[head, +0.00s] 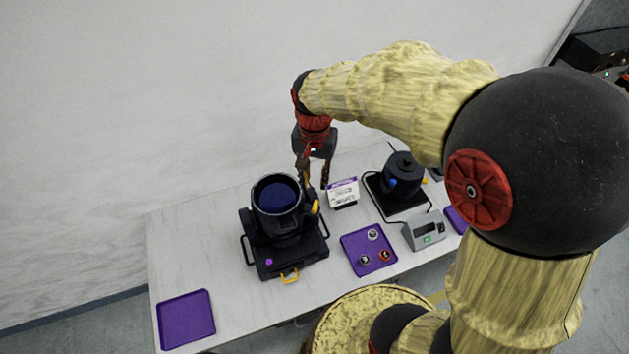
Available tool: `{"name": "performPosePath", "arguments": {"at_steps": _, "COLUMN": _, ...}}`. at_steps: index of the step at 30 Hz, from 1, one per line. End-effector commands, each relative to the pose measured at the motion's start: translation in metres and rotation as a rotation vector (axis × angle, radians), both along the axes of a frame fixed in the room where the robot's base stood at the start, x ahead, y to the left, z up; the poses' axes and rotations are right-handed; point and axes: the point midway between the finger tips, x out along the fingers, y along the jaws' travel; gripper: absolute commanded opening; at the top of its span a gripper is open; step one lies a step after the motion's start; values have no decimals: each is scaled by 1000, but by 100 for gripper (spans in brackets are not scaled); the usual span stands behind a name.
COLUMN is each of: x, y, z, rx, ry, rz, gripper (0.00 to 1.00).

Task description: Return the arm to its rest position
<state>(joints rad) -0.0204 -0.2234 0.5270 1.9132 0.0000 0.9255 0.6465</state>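My gripper (315,178) points down over the back of the white table, just behind and to the right of a black par can (277,222). Its two fingers look spread apart, with nothing seen between them. The left finger is close to the can's rim and yellow knob; I cannot tell whether it touches. My arm reaches in from the right, arching high over the table.
The par can stands on a black base (288,256). A small white sign (343,193), a purple tray (357,240) with small parts, a grey device (425,231) and another black lamp (403,178) stand to the right. An empty purple tray (186,319) lies front left.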

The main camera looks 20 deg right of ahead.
Motion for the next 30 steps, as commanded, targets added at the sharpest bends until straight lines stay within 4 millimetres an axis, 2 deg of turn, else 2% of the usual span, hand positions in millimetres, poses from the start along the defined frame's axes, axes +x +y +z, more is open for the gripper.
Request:
{"name": "performPosePath", "arguments": {"at_steps": 13, "x": 0, "y": 0, "z": 0, "rx": -1, "ry": -1, "rz": 4, "gripper": 25}}
{"name": "performPosePath", "arguments": {"at_steps": 18, "x": -1, "y": 0, "z": -1, "rx": 0, "ry": 0, "rz": 84, "gripper": 25}}
{"name": "performPosePath", "arguments": {"at_steps": 21, "x": -15, "y": 0, "z": -9, "rx": 2, "ry": 23, "rz": 184, "gripper": 25}}
{"name": "performPosePath", "arguments": {"at_steps": 24, "x": -34, "y": -1, "z": -3, "rx": 1, "ry": 4, "rz": 304, "gripper": 25}}
{"name": "performPosePath", "arguments": {"at_steps": 30, "x": -67, "y": -3, "z": -4, "rx": -18, "ry": -80, "rz": 476, "gripper": 25}}
